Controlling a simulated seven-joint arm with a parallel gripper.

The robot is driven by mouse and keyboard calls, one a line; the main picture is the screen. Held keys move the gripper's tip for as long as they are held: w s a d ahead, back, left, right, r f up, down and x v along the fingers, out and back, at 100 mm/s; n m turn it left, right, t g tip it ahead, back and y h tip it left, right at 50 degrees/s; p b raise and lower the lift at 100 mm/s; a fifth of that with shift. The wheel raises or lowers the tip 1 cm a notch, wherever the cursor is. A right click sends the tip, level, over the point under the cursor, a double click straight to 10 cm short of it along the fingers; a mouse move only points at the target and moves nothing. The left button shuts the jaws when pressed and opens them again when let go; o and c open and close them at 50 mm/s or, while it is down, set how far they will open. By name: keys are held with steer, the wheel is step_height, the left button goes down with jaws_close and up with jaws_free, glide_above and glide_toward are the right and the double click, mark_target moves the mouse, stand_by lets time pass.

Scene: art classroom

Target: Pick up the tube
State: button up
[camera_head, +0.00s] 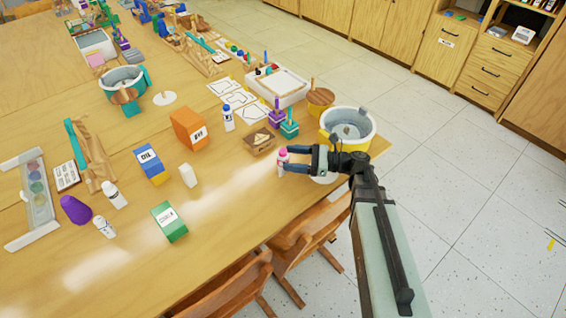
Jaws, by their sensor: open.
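A small white tube with a pink cap (283,156) stands near the right end of the wooden table. My gripper (286,159) reaches in from the right with its fingers pointing left. It is open, with the tube at its fingertips. The view is too small to tell whether the fingers touch the tube. The tube's lower part is partly hidden by a finger.
A green box (169,222) and white block (188,175) lie left. Wooden chairs (307,236) are at the front edge.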

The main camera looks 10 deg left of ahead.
steer(key=shift+f, duration=0.55)
steer(key=shift+a+f, duration=0.15)
steer(key=shift+a, duration=2.35)
steer(key=shift+c, duration=0.4)
steer(key=c, duration=1)
